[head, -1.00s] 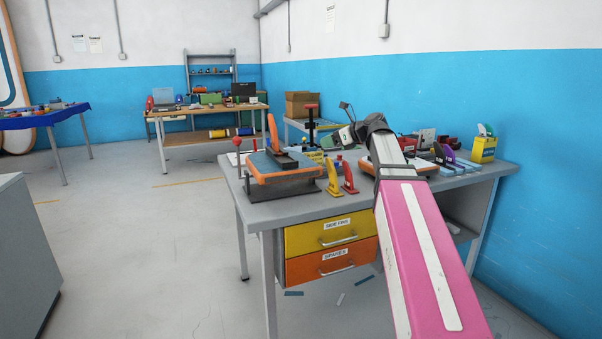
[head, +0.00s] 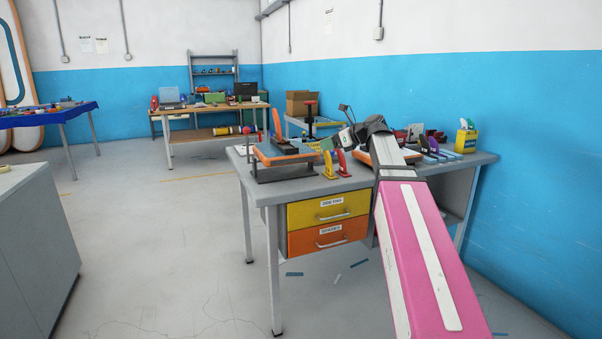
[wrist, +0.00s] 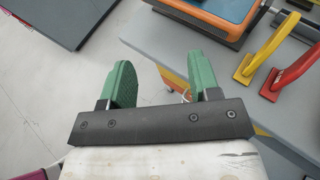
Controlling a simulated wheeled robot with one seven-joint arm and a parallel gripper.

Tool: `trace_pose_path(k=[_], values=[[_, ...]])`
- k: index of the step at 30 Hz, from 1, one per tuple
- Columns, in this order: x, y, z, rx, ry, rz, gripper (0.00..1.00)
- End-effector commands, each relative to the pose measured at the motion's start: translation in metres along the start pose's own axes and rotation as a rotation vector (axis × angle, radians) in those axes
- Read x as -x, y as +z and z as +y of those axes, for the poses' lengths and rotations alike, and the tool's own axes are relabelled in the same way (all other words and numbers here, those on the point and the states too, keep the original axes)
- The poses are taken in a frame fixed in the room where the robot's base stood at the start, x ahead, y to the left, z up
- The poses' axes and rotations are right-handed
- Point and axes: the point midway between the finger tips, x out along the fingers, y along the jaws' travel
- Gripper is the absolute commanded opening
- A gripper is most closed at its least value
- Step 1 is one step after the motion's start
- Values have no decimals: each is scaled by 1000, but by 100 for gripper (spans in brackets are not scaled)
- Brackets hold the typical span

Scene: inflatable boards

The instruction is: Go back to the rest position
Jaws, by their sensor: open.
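My gripper shows in the wrist view (wrist: 163,85), with its two green fingers apart and nothing between them. It is above the front edge of the grey workbench (wrist: 170,45), with floor and part of a drawer showing below. In the head view my pink and white arm reaches toward the workbench (head: 300,190); the gripper's fingers are hard to make out there, behind the wrist.
The bench holds a board in an orange-edged press (head: 285,155), a yellow clamp (head: 328,167), a red clamp (head: 343,165) and a yellow box (head: 466,140). A grey cabinet (head: 40,240) stands left. The floor (head: 170,240) between is mostly clear.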

Motion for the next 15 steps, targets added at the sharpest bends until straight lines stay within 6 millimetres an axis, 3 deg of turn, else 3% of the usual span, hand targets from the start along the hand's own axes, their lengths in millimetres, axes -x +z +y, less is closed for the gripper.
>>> trace_pose_path(k=[8,15], values=[[-12,-36,3,102,-6,68,56],[-26,-86,10,249,3,164,56]])
